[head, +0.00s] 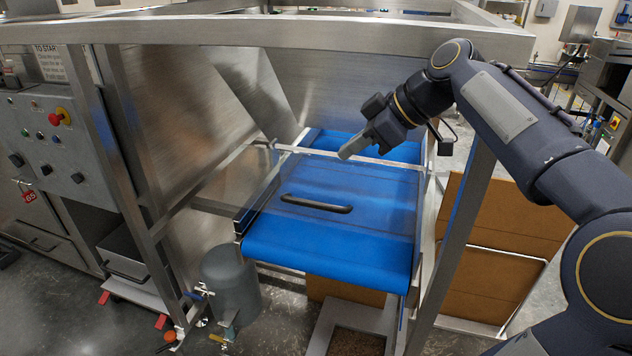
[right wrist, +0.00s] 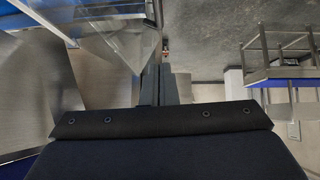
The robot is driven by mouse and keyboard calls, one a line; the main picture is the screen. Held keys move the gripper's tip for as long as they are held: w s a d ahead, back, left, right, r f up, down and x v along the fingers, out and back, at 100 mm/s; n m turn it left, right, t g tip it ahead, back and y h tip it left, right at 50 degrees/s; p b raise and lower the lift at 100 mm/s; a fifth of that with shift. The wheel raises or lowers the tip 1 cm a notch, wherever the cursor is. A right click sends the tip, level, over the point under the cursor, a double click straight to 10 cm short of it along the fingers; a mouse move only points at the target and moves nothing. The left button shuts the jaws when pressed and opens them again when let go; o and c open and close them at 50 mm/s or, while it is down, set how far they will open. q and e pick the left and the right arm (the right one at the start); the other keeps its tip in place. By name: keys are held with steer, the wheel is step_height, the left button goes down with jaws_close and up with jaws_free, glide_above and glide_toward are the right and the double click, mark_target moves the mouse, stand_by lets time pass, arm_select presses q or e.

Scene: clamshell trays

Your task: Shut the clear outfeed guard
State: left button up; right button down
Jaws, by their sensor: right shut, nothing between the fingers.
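The clear outfeed guard (head: 375,212) is a see-through panel with a black bar handle (head: 316,203). It lies low over the blue conveyor belt (head: 325,258), reaching forward from a metal bar at its rear. I cannot tell whether its front edge rests fully down. My right gripper (head: 342,155) is shut and empty, above the rear part of the guard and behind the handle, apart from the handle. Its closed fingers (right wrist: 160,86) also show in the right wrist view. My left gripper is not in view.
A steel frame surrounds the conveyor, with a top beam (head: 270,36) and a right post (head: 455,245). A control panel (head: 50,140) stands at left. A grey tank (head: 230,280) is below the belt's left front corner. Cardboard (head: 495,240) stands at right.

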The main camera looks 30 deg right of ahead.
steer(key=p, duration=0.1)
glide_above(316, 202)
step_height(316, 202, down, 7)
steer(key=shift+s+a+r, duration=0.1)
steer(key=shift+s+r, duration=0.05)
steer(key=shift+r, duration=0.05)
step_height(316, 202, down, 3)
steer(key=shift+r, duration=0.2)
steer(key=shift+w+f+p, duration=0.2)
steer(key=shift+f+p, duration=0.15)
steer(key=shift+f, duration=0.45)
